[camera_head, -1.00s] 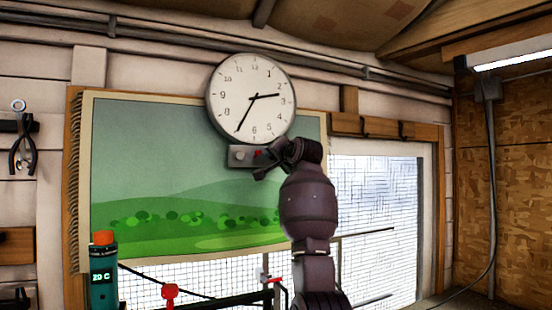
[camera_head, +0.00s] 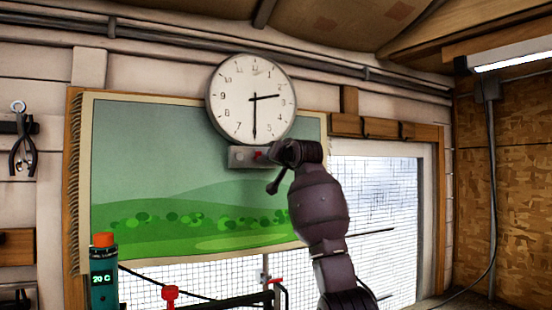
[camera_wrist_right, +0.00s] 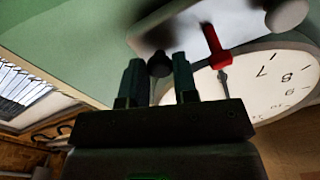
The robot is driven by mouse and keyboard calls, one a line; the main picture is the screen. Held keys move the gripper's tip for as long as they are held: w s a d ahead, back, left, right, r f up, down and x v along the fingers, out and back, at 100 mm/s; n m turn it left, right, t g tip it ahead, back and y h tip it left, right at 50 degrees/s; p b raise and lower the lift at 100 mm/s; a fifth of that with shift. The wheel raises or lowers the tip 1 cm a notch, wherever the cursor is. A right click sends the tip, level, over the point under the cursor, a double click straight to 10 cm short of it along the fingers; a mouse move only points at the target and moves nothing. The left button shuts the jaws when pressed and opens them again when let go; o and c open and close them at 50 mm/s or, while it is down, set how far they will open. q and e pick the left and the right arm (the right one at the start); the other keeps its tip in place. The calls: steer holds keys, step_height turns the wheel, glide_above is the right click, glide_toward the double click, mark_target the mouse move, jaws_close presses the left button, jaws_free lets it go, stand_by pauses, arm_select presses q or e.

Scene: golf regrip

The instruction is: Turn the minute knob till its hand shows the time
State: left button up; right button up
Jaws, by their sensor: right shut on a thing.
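The round white wall clock (camera_head: 236,85) has its short hand just past 2 and its long hand at 6. Below it is a grey control box (camera_head: 233,164) with a pale knob (camera_head: 240,156) on the left and a red part (camera_head: 258,155) beside it. My right gripper (camera_wrist_right: 160,75) is at the box's right end, shut on a dark round knob (camera_wrist_right: 160,63). In the right wrist view the red part (camera_wrist_right: 215,48) and the pale knob (camera_wrist_right: 288,14) are to the right of the fingers, apart from them. My left gripper is out of view.
A green landscape hanging (camera_head: 150,150) is behind the box. A teal bottle (camera_head: 103,285) with an orange cap and a "20 C" display stands at lower left. Pliers (camera_head: 23,150) hang on the left wall. A meshed window (camera_head: 385,200) is at the right.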

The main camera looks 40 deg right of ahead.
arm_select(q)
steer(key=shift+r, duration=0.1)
arm_select(e)
steer(key=o, duration=0.9)
arm_select(q)
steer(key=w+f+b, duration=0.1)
steer(key=b, duration=0.2)
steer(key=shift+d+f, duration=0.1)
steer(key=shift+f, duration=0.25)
arm_select(e)
steer(key=v, duration=1.1)
steer(key=shift+w, duration=0.1)
